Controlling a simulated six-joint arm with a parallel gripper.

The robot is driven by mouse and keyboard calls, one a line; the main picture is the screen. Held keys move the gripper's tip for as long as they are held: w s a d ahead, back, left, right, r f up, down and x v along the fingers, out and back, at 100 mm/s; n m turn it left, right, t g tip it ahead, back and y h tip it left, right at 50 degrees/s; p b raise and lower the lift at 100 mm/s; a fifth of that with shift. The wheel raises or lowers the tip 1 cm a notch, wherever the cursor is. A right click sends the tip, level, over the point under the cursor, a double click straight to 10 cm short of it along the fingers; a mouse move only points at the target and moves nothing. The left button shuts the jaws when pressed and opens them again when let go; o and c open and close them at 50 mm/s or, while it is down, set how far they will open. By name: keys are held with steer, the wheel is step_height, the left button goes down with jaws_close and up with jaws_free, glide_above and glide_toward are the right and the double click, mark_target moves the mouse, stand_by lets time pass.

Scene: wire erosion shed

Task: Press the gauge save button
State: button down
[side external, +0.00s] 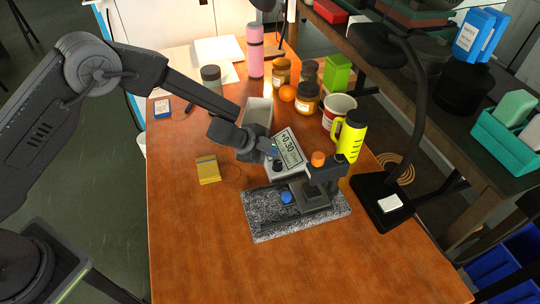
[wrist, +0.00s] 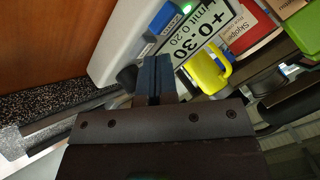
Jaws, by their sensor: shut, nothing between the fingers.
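I cannot tell which is the save button. My gripper (side external: 268,150) is shut and empty at the left of the display unit; its blue fingertips (wrist: 154,62) appear over the face. Contact cannot be told.
A yellow-green bottle (side external: 351,135), a red-and-white tub (side external: 338,108) and several jars stand behind the gauge. A black lamp (side external: 378,190) is to the right. The front table area is clear.

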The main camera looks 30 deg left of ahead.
mark_target(270, 158)
steer(key=shift+r, duration=0.75)
steer(key=shift+r, duration=0.1)
steer(key=shift+r, duration=2.4)
